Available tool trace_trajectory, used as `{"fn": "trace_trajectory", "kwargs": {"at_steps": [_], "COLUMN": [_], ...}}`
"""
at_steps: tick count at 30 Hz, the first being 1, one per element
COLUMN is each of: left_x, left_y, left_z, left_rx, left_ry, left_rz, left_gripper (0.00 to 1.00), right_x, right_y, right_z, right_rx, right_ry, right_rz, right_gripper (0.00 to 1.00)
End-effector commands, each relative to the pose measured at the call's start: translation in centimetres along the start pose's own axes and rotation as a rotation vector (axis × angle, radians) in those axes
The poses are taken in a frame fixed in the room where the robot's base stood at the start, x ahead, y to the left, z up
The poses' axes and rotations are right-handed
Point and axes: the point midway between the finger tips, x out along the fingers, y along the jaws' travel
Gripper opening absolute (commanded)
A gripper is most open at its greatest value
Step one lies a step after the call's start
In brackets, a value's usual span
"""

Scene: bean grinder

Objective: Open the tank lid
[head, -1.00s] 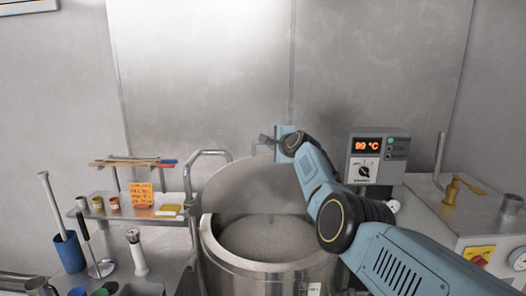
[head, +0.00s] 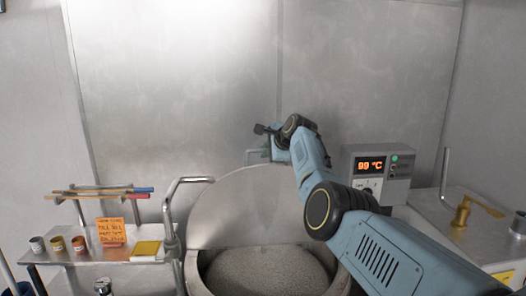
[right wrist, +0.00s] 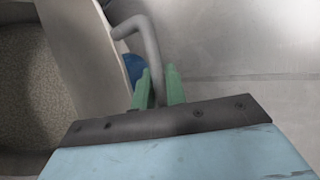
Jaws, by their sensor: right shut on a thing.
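The steel tank (head: 193,272) stands at the bottom centre of the head view, its mouth uncovered, with grainy grey contents (head: 265,272) inside. Its round lid (head: 235,212) stands raised at the back of the mouth. My right gripper (head: 268,155) is at the lid's top edge, shut on the lid handle (head: 250,153). In the right wrist view, the green fingers (right wrist: 158,88) close around the grey bent handle (right wrist: 138,38). The lid (right wrist: 85,50) and grainy contents (right wrist: 25,85) are left of them. My left gripper is not in view.
A bent metal pipe (head: 170,205) rises left of the tank. A small shelf (head: 95,256) holds cups, a note and a yellow block. A control box (head: 378,172) reading 99 °C and a brass valve (head: 463,212) are at the right. The wall behind is bare.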

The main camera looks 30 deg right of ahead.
Motion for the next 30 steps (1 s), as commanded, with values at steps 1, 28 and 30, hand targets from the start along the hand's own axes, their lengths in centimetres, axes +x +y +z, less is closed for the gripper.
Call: {"fn": "trace_trajectory", "kwargs": {"at_steps": [1, 28, 30], "left_x": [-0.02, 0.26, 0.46], "left_y": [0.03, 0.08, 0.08], "left_z": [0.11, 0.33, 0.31], "left_rx": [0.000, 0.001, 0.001], "left_ry": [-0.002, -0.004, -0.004], "left_rz": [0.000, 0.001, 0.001], "left_gripper": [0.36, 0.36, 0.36], "right_x": [-0.10, -0.53, -0.98], "right_y": [-0.19, -0.04, -0.04], "right_z": [0.08, -0.01, -0.04], "right_rx": [0.001, -0.001, -0.002], "right_ry": [-0.002, -0.001, 0.000], "right_rz": [-0.003, -0.003, -0.003], "right_gripper": [0.00, 0.35, 0.35]}}
